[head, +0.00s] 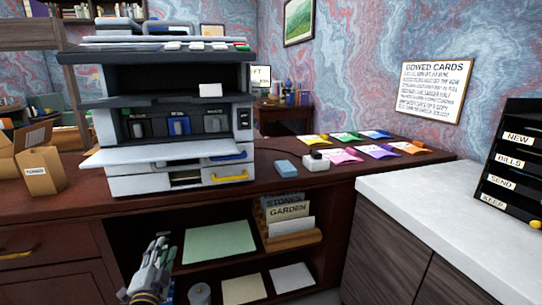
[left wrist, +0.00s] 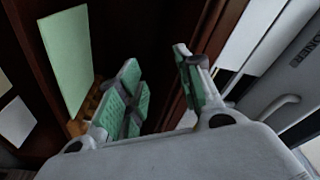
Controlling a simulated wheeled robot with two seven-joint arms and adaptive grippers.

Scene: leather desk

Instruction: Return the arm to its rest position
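My left gripper (head: 160,246) is low in the head view, in front of the desk's open shelf section and below the desktop. In the left wrist view my left gripper (left wrist: 158,62) has its two green-padded fingers spread apart, with nothing between them. It holds nothing and appears clear of the shelf contents. My right gripper is in neither view.
The dark desk (head: 70,210) carries a printer-like machine (head: 180,145), a blue block (head: 286,168) and coloured packets (head: 343,155). Its shelves hold a green sheet (head: 220,243) and a file box (head: 290,222). A white counter (head: 440,205) stands at right.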

